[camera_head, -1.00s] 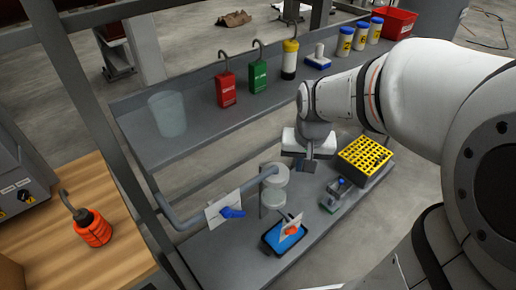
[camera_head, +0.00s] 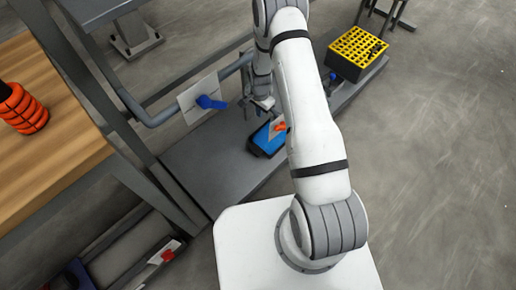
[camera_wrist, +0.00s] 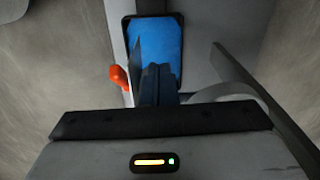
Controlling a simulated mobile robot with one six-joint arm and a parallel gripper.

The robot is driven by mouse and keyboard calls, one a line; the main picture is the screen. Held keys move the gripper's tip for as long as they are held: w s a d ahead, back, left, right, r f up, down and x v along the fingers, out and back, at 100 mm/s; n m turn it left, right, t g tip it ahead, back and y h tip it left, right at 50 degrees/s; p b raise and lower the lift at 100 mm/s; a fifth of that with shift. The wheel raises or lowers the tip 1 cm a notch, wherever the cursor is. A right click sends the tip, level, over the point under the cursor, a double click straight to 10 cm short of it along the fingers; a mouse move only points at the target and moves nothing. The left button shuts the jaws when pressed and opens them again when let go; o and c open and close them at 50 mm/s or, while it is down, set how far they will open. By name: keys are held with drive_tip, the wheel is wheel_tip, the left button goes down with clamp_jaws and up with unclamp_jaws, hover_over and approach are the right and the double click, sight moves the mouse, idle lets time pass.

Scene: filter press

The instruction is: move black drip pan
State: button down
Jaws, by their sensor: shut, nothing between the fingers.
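The black drip pan (camera_head: 256,151), with bright blue inside it, sits on the low grey shelf in the head view, partly hidden behind my arm. In the wrist view the pan (camera_wrist: 181,50) lies just beyond my fingers, its dark rim around the blue. My gripper (camera_head: 262,104) points down beside the pan's far end in the head view. In the wrist view my gripper (camera_wrist: 158,72) is shut and empty, its tips overlapping the pan's near edge. I cannot tell whether they touch it.
An orange handle (camera_head: 280,126) with a pale plate stands at the pan. A blue-handled valve (camera_head: 211,102) on a grey pipe is to the left. A yellow rack (camera_head: 357,52) stands at the shelf's far end. The shelf's near-left part (camera_head: 215,165) is bare.

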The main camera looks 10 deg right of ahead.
drive_tip(key=b, duration=0.7)
approach(259, 144)
drive_tip(key=shift+m, duration=0.3)
drive_tip(key=f, duration=0.2)
drive_tip(key=s+f, duration=0.1)
drive_tip(key=f, duration=0.2)
drive_tip(key=shift+s+a+f, duration=0.1)
drive_tip(key=shift+s+f, duration=0.25)
drive_tip(key=shift+f, duration=0.45)
drive_tip(key=shift+f, duration=0.1)
